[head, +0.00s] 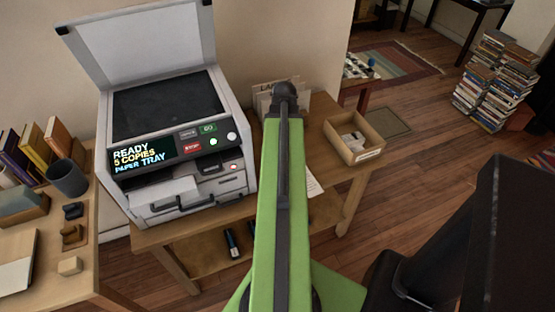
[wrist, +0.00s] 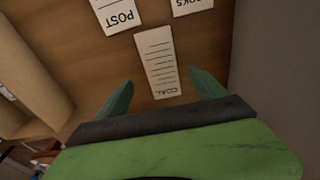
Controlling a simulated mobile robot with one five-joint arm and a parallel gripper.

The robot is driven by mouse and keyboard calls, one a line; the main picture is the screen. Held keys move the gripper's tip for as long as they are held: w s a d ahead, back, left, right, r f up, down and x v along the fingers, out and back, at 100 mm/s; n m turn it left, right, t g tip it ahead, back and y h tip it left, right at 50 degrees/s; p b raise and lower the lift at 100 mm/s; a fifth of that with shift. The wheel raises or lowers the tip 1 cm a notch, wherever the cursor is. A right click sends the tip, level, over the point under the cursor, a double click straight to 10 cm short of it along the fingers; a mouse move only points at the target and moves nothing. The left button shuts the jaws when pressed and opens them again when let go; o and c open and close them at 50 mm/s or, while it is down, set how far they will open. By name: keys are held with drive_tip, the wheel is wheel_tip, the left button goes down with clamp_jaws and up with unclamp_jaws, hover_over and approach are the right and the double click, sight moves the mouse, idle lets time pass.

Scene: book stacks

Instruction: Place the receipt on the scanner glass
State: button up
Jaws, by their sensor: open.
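The scanner (head: 228,163) stands on a wooden table with its lid (head: 145,45) raised. Its dark glass (head: 168,105) is bare. In the wrist view, a narrow white slip with ruled lines, marked COAL (wrist: 158,65), lies on a wooden surface; it looks like a receipt. My gripper (wrist: 161,79) is open, with one teal finger on each side of the slip's lower part. I cannot tell whether the fingers touch it. In the head view my green arm hides the gripper and part of a white paper (head: 313,184).
Slips marked POST (wrist: 114,15) and BOOKS (wrist: 191,6) lie beyond the COAL slip. An open box (head: 371,151) sits right of my arm. A desk with a dark cup (head: 67,178) and books stands at left. Book piles (head: 498,85) stand on the floor at far right.

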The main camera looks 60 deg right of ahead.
drive_tip(key=f+b, duration=0.2)
drive_tip(key=f, duration=0.1)
drive_tip(key=f+b, duration=0.1)
drive_tip(key=b, duration=0.1)
drive_tip(key=shift+w+d+f, duration=0.1)
drive_tip(key=shift+w+f, duration=0.2)
drive_tip(key=shift+f, duration=0.1)
drive_tip(key=shift+r, duration=0.2)
drive_tip(key=c, duration=1.5)
drive_tip(key=shift+c, duration=0.2)
drive_tip(key=shift+p, duration=0.35)
